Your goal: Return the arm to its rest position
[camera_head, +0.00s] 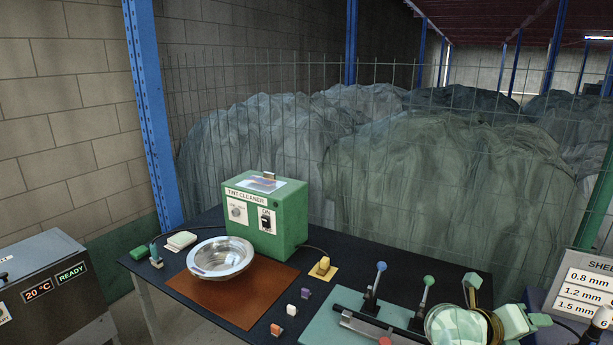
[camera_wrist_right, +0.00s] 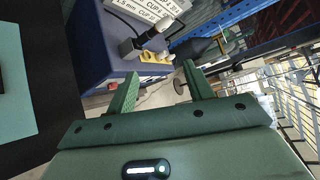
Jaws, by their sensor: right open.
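My right gripper (camera_wrist_right: 160,78) shows in the right wrist view with its two green fingers apart and nothing between them. Beyond the fingertips are open floor and the side of a blue box (camera_wrist_right: 92,65), apart from the fingers. In the head view, pale green and brass-coloured parts of my right arm show at the bottom right, above the right end of the black table (camera_head: 450,262). Its fingers cannot be made out clearly there. My left gripper is not in view.
A green tint cleaner box (camera_head: 290,217), a steel bowl (camera_head: 221,258) on a brown mat (camera_head: 232,301) and several small blocks occupy the table. A mint board (camera_head: 345,298) with upright levers lies near my right arm. A labelled sign (camera_head: 590,285) stands right; wire mesh runs behind.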

